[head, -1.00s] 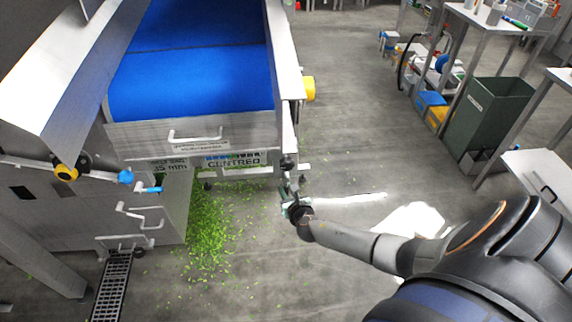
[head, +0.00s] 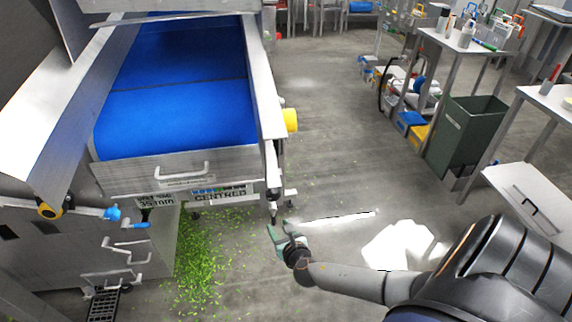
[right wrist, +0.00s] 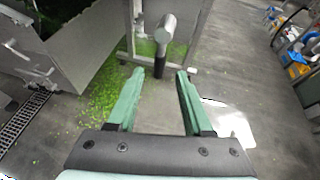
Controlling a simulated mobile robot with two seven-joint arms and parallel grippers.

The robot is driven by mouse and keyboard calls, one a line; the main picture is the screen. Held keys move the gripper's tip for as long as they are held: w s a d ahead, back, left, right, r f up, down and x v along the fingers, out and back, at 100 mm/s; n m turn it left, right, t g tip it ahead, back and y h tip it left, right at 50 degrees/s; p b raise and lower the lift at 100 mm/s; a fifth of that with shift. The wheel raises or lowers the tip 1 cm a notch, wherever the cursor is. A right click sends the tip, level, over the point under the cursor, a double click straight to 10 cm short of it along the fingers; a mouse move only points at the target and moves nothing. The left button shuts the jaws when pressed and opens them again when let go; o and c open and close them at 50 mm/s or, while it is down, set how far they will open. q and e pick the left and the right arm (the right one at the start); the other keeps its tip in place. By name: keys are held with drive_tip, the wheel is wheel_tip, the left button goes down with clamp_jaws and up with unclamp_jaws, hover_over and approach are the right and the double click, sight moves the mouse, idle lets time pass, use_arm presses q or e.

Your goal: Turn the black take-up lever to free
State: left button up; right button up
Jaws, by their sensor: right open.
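The black take-up lever (head: 273,209) hangs at the right front corner of the blue-belted conveyor. In the right wrist view the lever (right wrist: 160,66) shows as a black grip below a grey metal cylinder (right wrist: 165,30). My right gripper (head: 281,229) is open, just below and in front of the lever in the head view. In the right wrist view its two green fingers (right wrist: 160,73) stand either side of the black grip's lower end in the picture. I cannot tell whether the grip is between them in depth. Nothing is held. My left gripper is not in view.
The conveyor's blue belt (head: 175,125) ends at a metal front panel with a handle. Green scraps (head: 200,260) lie on the floor. A dark green bin (head: 465,135) and tables stand at the right. The middle floor is open.

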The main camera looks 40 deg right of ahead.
drive_tip(key=p+v, duration=0.1)
drive_tip(key=v, duration=0.6)
idle(0.4)
